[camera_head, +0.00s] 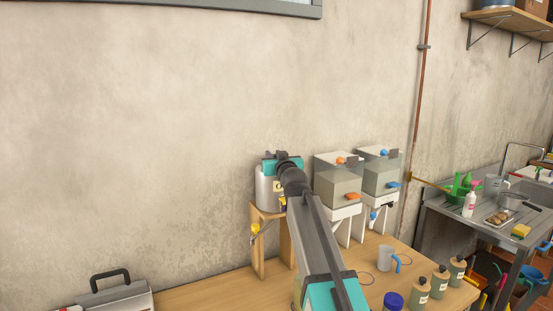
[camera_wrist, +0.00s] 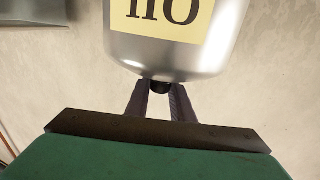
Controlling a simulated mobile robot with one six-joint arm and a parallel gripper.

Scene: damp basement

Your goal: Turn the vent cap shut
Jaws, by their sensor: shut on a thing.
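A silvery metal can (camera_head: 264,190) with a yellow label stands on a wooden stand (camera_head: 257,240) against the wall. In the wrist view the can (camera_wrist: 195,55) appears upside down, with part of its label showing dark letters. The small dark vent cap (camera_wrist: 160,86) sits at the can's end, between my fingers. My gripper (camera_wrist: 160,92) is shut on this cap, one finger on each side. In the head view my gripper (camera_head: 281,158) is over the top of the can, and my arm hides the cap and the can's right side.
Two dispensers with orange (camera_head: 338,180) and blue (camera_head: 381,172) parts stand right of the can. A grey mug (camera_head: 385,258) and several small bottles (camera_head: 440,281) stand on the wooden bench (camera_head: 200,293). A toolbox (camera_head: 115,298) is at lower left. A metal sink table (camera_head: 480,218) is at right.

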